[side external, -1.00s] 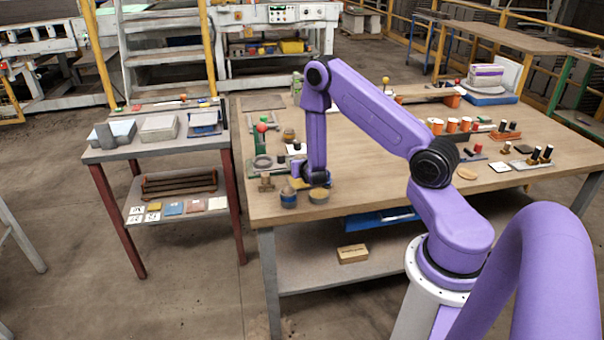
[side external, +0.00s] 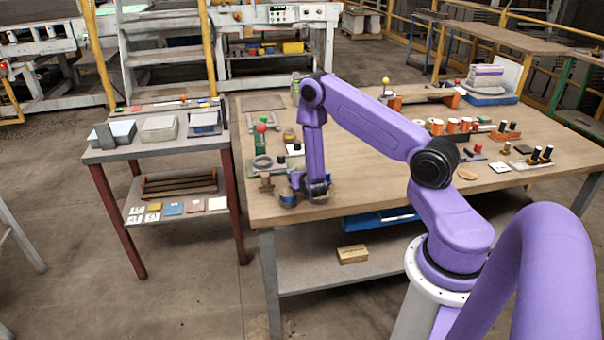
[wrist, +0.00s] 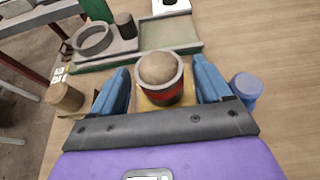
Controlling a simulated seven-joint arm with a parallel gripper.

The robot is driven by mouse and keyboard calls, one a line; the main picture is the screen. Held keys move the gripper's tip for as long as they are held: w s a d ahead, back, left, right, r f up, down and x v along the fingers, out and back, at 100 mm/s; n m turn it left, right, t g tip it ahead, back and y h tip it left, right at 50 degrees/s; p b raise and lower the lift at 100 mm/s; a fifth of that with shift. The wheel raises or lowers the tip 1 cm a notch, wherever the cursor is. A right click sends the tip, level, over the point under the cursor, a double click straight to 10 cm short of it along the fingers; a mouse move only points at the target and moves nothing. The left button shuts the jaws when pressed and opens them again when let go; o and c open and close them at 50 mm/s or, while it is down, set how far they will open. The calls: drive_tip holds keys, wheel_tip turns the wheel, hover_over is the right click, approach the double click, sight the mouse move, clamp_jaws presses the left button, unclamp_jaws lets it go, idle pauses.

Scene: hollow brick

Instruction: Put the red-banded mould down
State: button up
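The red-banded mould (wrist: 161,82) is a grey-rimmed cup with a red band and a rounded brown fill, upright in the middle of the wrist view. A yellow patch shows under it; whether it rests fully there is hard to tell. My gripper (wrist: 162,84) has one blue finger on each side of the mould, with a narrow gap showing on both sides, so it looks open around it. In the side view my gripper (side external: 309,190) is low at the table's near left corner, and the mould cannot be made out there.
A blue mould (wrist: 247,88) stands close by the right finger. A brown mould (wrist: 66,97) stands left of the left finger, near the table edge. A grey ring (wrist: 92,39) and a dark cylinder (wrist: 126,25) sit on a green-edged tray beyond. Bare tabletop (wrist: 270,50) lies right.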

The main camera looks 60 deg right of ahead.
drive_tip(key=shift+r, duration=0.15)
drive_tip(key=shift+s+a+r, duration=0.1)
drive_tip(key=shift+s+a, duration=0.05)
drive_tip(key=v, duration=1)
drive_tip(key=shift+s+a+r, duration=0.15)
drive_tip(key=shift+a, duration=0.05)
drive_tip(key=s+a+r+m+g+h, duration=0.2)
drive_tip(key=s+r+m, duration=0.15)
drive_tip(key=r, duration=0.25)
drive_tip(key=s+a+r+m+g+h, duration=0.1)
drive_tip(key=s+a+r+m+g, duration=0.1)
drive_tip(key=r+m, duration=0.35)
drive_tip(key=s+a+r+m+g+y, duration=0.2)
drive_tip(key=s+a+y, duration=0.4)
drive_tip(key=s+a, duration=0.4)
drive_tip(key=s+a+r+m+g+y, duration=0.3)
drive_tip(key=s+a+y, duration=0.4)
drive_tip(key=s+a, duration=0.3)
drive_tip(key=shift+r, duration=0.4)
drive_tip(key=shift+d, duration=0.1)
